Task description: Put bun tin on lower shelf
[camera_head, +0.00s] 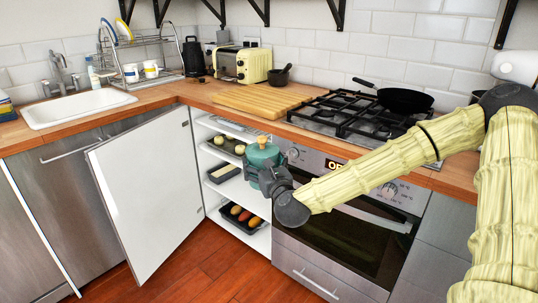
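A teal lidded tin with a yellowish knob (262,153), which I take to be the bun tin, is upright in front of the right edge of the open cabinet. My gripper (265,176) is at the tin's lower front, its dark fingers against it. The tin has no visible support except my gripper, so it looks held in the air. The finger closure is partly hidden by the gripper body. The open cabinet has white shelves. The lower shelf (218,187) bears a dark tray with a pale item (223,173). The tin and gripper hide the shelves' right part.
The white cabinet door (145,195) stands open at the left. A tray with round pale items (226,146) is on a higher shelf. A black tray with several vegetables (241,217) is at the cabinet bottom. The oven (350,240) borders the opening at right.

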